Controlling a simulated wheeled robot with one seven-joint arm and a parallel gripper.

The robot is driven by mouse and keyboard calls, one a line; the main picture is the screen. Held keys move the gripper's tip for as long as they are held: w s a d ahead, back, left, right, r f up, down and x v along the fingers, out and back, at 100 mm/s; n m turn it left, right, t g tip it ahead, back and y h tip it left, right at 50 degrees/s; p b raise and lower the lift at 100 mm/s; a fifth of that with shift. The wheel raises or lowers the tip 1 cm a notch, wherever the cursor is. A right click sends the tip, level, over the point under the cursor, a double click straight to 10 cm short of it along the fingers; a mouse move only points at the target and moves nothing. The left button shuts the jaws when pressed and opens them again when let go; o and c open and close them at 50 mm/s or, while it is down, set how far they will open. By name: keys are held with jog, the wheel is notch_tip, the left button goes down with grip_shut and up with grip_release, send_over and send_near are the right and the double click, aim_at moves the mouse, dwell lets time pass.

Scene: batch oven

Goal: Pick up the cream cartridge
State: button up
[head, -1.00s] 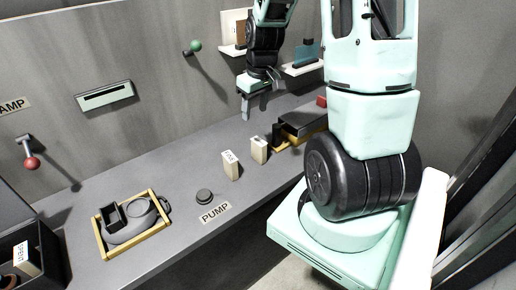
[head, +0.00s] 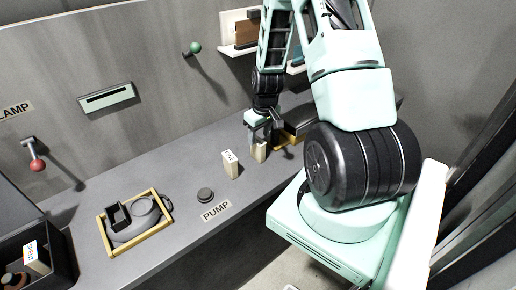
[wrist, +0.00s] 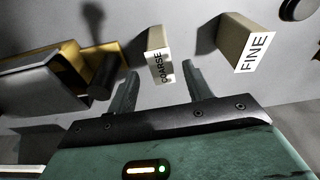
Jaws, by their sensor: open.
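Two cream cartridges stand upright on the grey counter. One, labelled COARSE (wrist: 155,52), is in the wrist view just ahead of and between my fingertips; in the head view this cartridge (head: 260,153) is partly hidden by my gripper. The other, labelled FINE (wrist: 238,42), stands to its right in the wrist view, outside my fingers; in the head view this FINE cartridge (head: 230,165) is to the left of my gripper. My gripper (wrist: 160,76) is open with nothing held. In the head view my gripper (head: 262,138) is low over the counter at the COARSE cartridge.
A yellow-edged dark metal unit (wrist: 60,75) lies close left in the wrist view. A round black button (head: 205,195) sits by the PUMP label. A yellow-framed tray (head: 160,228) holds grey parts. A dark bin (head: 62,262) with a cream block is at lower left.

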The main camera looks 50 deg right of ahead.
aim_at(258, 141)
jog(key=shift+w+f+p, duration=0.25)
jog(key=shift+f+p, duration=0.5)
jog(key=shift+f, duration=0.65)
jog(key=shift+w+f+p, duration=0.2)
jog(key=shift+f+p, duration=0.5)
jog(key=shift+f, duration=0.7)
jog(key=c, duration=1.1)
